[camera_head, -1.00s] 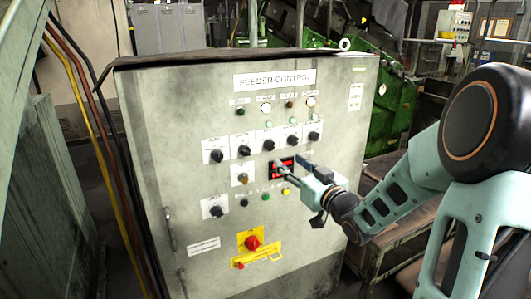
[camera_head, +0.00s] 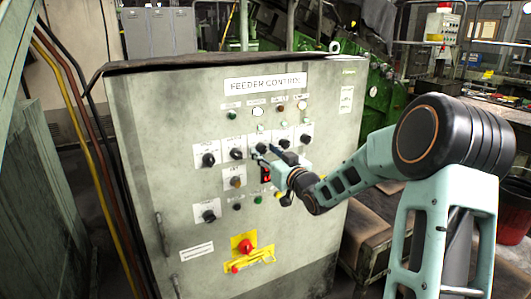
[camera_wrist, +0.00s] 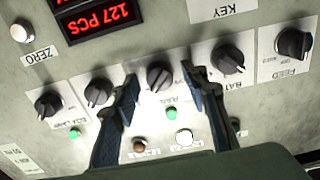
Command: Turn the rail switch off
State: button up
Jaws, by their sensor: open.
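The grey control cabinet (camera_head: 140,175), titled FEEDER CONTROL, carries a row of several black rotary switches. My gripper (camera_head: 266,151) is at the middle of this row, in front of the panel. In the wrist view, where the panel looks upside down, my open gripper (camera_wrist: 159,78) has one finger on each side of the middle black switch (camera_wrist: 160,76). The jaws are apart and I see nothing gripped. The switch's label is too small and blurred to read surely, so I cannot tell if it is the rail switch. Contact with the knob is unclear.
A neighbouring switch (camera_wrist: 98,92) and another (camera_wrist: 228,60) lie close outside the fingers. A red counter display (camera_wrist: 100,17) is near too. Lamps sit above the row. A red main switch on a yellow plate (camera_head: 243,246) is lower on the cabinet.

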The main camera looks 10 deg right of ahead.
grip_shut()
jog(key=shift+f+b, duration=0.1)
jog(key=shift+b, duration=0.25)
jog(key=n+b, duration=0.1)
jog(key=b, duration=0.1)
jog(key=n+b, duration=0.2)
jog(key=b, duration=0.1)
jog(key=shift+f, duration=0.25)
jog(key=n+b, duration=0.5)
jog(key=b, duration=0.1)
jog(key=shift+n+b, duration=0.4)
jog(key=n+b, duration=0.5)
jog(key=shift+r, duration=0.15)
jog(key=shift+r+n+b, duration=0.15)
jog(key=shift+n+b, duration=1.45)
jog(key=shift+n, duration=0.4)
